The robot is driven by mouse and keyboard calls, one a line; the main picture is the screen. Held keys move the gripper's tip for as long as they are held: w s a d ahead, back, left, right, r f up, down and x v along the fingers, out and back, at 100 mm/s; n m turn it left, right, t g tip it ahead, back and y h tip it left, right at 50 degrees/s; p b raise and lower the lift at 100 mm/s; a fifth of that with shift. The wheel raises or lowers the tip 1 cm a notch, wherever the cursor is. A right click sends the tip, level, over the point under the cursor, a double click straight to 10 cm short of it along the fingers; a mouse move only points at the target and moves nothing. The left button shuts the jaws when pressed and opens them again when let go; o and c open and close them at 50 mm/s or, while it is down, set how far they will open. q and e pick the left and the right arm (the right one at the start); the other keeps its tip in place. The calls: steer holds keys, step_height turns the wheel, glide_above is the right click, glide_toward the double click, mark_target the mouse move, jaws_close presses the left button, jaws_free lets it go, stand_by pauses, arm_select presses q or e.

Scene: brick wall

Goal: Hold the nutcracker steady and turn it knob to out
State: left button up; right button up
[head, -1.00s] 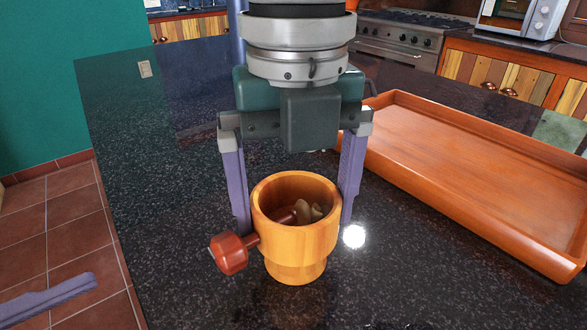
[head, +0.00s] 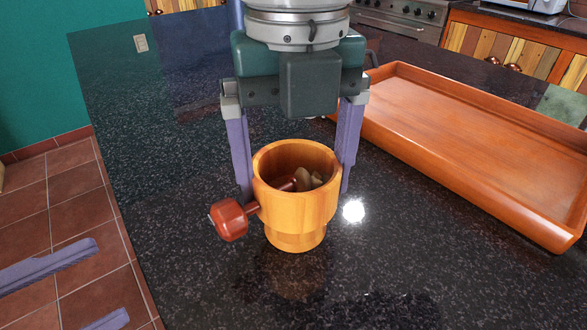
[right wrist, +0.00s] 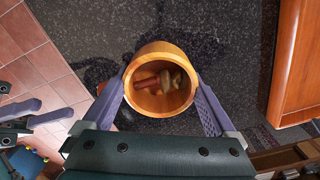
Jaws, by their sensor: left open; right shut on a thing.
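The nutcracker is a yellow wooden cup (head: 297,205) with a narrower foot, upright on the dark counter. Its red-brown knob (head: 230,219) sticks out to the left on a short shaft. The shaft's end lies inside the cup against a pale brown nut (head: 310,179); both also show in the right wrist view, the nut (right wrist: 172,80) at the cup's middle. My right gripper (head: 296,190) comes from above and is shut on the cup, one finger on each side. My left gripper (head: 112,279) is open and empty at the lower left, apart from the knob.
A large orange-brown wooden tray (head: 470,150) lies on the counter (head: 180,190) to the right. The counter's left edge drops to a red tiled floor (head: 70,220). The counter in front of the cup is clear. A stove (head: 400,18) stands at the back.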

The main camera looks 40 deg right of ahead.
mark_target(216, 225)
arm_select(q)
steer(key=shift+o, duration=1.1)
steer(key=d+m, duration=0.3)
steer(key=m, duration=0.7)
steer(key=d+m, duration=0.4)
steer(key=m, duration=0.7)
steer(key=d+m, duration=0.3)
steer(key=m, duration=0.7)
steer(key=shift+d, duration=0.2)
steer(key=shift+c, duration=0.2)
